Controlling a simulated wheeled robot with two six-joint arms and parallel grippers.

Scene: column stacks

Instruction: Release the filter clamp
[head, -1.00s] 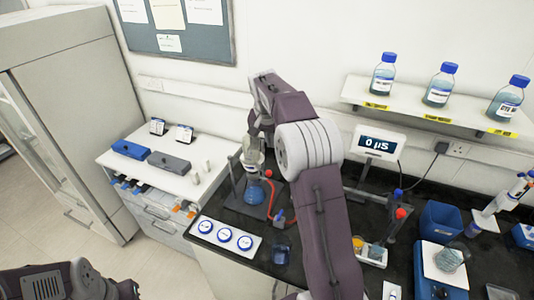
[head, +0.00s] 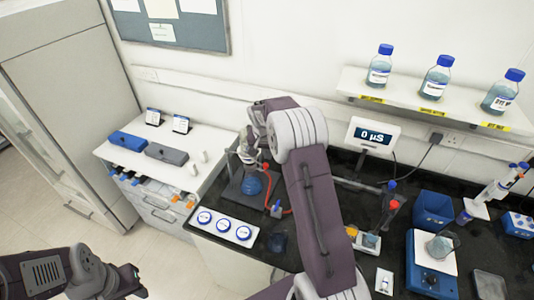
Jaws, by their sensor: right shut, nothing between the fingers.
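A filter flask with blue liquid (head: 251,185) stands upright on a dark stand base left of centre on the black bench. The filter clamp is too small to make out. A red part (head: 265,167) sits beside the flask's neck, with a red hose curving down to the right. My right gripper (head: 247,157) is shut and empty at the top of the flask, over the funnel area, and hides much of it. I cannot tell whether it touches the glass. My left gripper (head: 136,282) is low at the left, away from the bench; its jaws are unclear.
A white tray with three round blue-rimmed lids (head: 223,226) lies in front of the flask. A small blue valve piece (head: 276,209) is to its right.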

